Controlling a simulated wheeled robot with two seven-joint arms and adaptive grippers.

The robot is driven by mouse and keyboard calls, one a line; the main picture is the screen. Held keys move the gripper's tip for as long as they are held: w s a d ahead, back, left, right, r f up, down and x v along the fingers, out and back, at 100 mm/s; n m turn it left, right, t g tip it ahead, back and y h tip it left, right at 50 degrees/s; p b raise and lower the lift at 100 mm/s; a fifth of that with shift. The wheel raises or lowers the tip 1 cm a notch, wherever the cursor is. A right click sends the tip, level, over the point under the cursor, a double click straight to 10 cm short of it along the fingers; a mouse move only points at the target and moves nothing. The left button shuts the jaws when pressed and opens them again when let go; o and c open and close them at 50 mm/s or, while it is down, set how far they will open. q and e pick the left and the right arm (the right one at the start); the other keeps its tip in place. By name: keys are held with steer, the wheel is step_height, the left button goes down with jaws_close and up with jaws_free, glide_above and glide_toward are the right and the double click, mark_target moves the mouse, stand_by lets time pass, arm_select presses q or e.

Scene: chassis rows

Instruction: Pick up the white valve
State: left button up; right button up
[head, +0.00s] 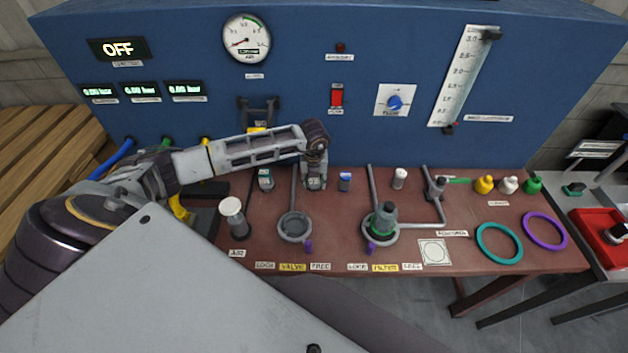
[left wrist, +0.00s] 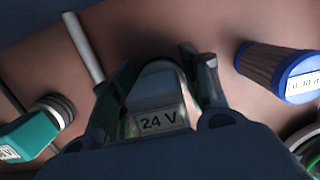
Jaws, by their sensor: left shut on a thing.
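My left gripper (head: 315,178) reaches down over the back of the brown bench, near the blue panel. It is shut on a pale block with a "24 V" label, which looks like the white valve (left wrist: 158,122). In the left wrist view the valve sits between the two fingers (left wrist: 158,85). In the head view the valve shows only partly under the gripper (head: 315,184), and whether it touches the bench cannot be told. My right gripper is not in view.
A teal-topped valve (head: 265,180) stands left of the gripper, and a blue-capped filter (head: 345,182) stands close on its right. A small white cylinder (head: 399,178) is farther right. In front are a round grey socket (head: 294,228) and a white-topped cylinder (head: 231,208).

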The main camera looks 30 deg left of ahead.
arm_select(q)
steer(key=shift+r, duration=0.15)
step_height(320, 180, up, 9)
steer(key=shift+f+b, duration=0.2)
steer(key=shift+b, duration=0.25)
steer(key=shift+r, duration=0.6)
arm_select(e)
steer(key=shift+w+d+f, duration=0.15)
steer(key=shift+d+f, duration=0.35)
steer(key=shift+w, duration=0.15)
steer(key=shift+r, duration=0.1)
